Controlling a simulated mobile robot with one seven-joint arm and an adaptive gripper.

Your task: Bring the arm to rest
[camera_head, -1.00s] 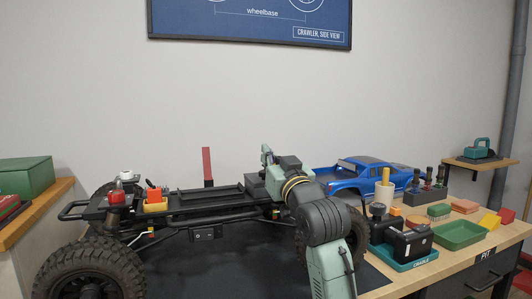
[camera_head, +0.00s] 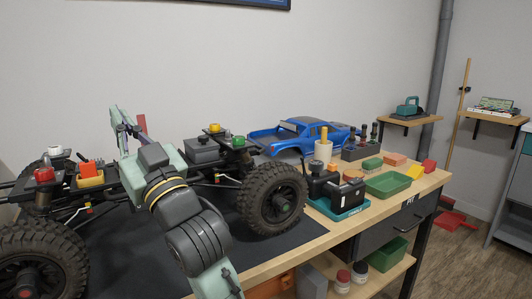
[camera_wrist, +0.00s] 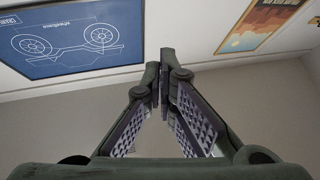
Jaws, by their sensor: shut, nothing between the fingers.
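My gripper (camera_head: 122,122) is raised above the crawler chassis, fingers up and clear of everything. In the wrist view my gripper (camera_wrist: 160,82) has its two fingertips together with nothing between them. My arm (camera_head: 190,225) rises from the bottom of the head view, bent at the elbow and wrist, and hides part of the chassis. The crawler chassis (camera_head: 68,203) stands on a dark mat, its large front wheel (camera_head: 273,200) just right of my arm.
A wall poster (camera_wrist: 85,35) shows in the wrist view. The air around my gripper looks free.

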